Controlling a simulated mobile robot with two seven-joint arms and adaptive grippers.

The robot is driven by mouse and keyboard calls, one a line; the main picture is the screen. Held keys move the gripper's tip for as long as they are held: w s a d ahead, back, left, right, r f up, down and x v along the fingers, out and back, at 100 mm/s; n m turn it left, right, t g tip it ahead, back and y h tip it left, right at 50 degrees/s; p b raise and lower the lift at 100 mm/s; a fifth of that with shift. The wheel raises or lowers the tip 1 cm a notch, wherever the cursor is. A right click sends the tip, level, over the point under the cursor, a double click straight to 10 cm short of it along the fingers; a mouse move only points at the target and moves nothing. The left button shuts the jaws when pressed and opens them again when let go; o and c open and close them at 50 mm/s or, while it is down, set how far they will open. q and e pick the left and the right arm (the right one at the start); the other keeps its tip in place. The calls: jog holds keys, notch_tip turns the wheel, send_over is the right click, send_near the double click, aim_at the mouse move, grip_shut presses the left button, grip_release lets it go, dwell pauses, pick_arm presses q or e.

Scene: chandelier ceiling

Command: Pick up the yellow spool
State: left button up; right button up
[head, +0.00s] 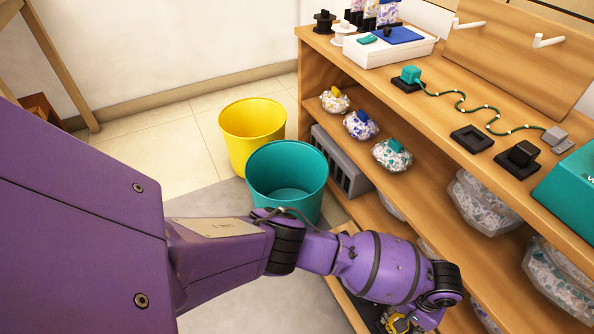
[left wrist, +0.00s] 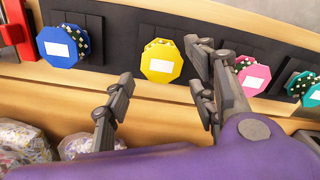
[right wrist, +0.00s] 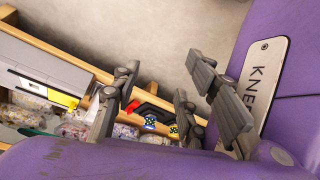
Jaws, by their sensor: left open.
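The yellow spool (left wrist: 161,62) has an octagonal flange with a white label. It sits on a dark holder between a blue spool (left wrist: 60,47) and a pink spool (left wrist: 254,77) in the left wrist view. My left gripper (left wrist: 163,85) is open, its fingers to either side of the yellow spool's line and nearer the camera, with nothing between them. In the head view the left gripper (head: 408,320) is at the bottom edge, low at the shelf, where a bit of yellow shows. My right gripper (right wrist: 165,88) is open and empty in the right wrist view.
A teal spool (left wrist: 301,84) stands right of the pink one, and a red object (left wrist: 15,30) left of the blue one. A wooden shelf edge (left wrist: 170,103) runs below the spools. Teal (head: 287,172) and yellow (head: 252,130) bins stand on the floor beside the shelf unit.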

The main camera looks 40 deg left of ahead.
pick_arm(q)
notch_tip(320, 180, down, 5)
jog(key=b, duration=0.3)
jog(key=shift+r, duration=0.3)
jog(key=c, duration=1.2)
jog(key=shift+o, duration=0.2)
